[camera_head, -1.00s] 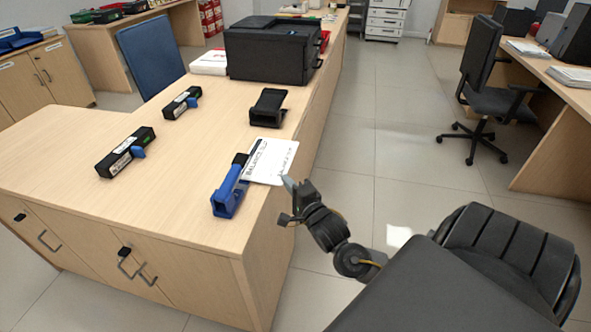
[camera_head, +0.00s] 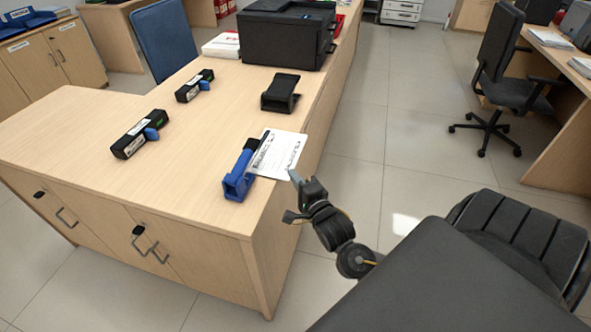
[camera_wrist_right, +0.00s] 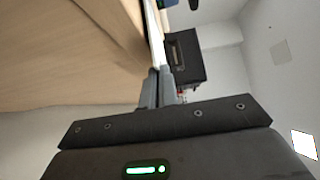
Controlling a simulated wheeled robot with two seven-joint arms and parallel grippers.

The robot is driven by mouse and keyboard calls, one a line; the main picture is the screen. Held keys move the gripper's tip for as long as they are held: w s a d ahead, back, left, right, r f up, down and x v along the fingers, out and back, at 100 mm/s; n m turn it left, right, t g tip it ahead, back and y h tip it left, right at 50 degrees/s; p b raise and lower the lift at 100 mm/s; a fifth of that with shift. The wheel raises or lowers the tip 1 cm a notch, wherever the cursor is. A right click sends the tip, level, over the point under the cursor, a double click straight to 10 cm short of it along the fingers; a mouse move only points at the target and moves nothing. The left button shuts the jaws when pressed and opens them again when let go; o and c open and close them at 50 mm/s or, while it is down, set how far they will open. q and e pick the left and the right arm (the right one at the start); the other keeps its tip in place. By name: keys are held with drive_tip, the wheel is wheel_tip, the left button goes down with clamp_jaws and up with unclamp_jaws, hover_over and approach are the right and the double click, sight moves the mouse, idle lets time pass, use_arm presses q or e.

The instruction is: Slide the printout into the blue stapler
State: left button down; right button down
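The printout (camera_head: 280,153) is a white sheet with dark print, at the counter's right edge. The blue stapler (camera_head: 238,184) lies on the counter, just left of it. The printout's left edge meets the stapler's side; I cannot tell whether it is between the jaws. My right gripper (camera_head: 295,176) is at the printout's lower right corner, off the counter's side. In the right wrist view the fingers (camera_wrist_right: 158,88) are closed together on the printout, seen edge-on as a thin white strip (camera_wrist_right: 154,36). My left gripper is out of view.
A black stapler-like device (camera_head: 281,93) stands behind the printout, with a black printer (camera_head: 287,38) farther back. Two black devices with blue tabs (camera_head: 140,134) (camera_head: 194,86) lie to the left. The counter's front left is bare.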

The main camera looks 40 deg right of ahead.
drive_tip(key=c, duration=1.6)
unclamp_jaws()
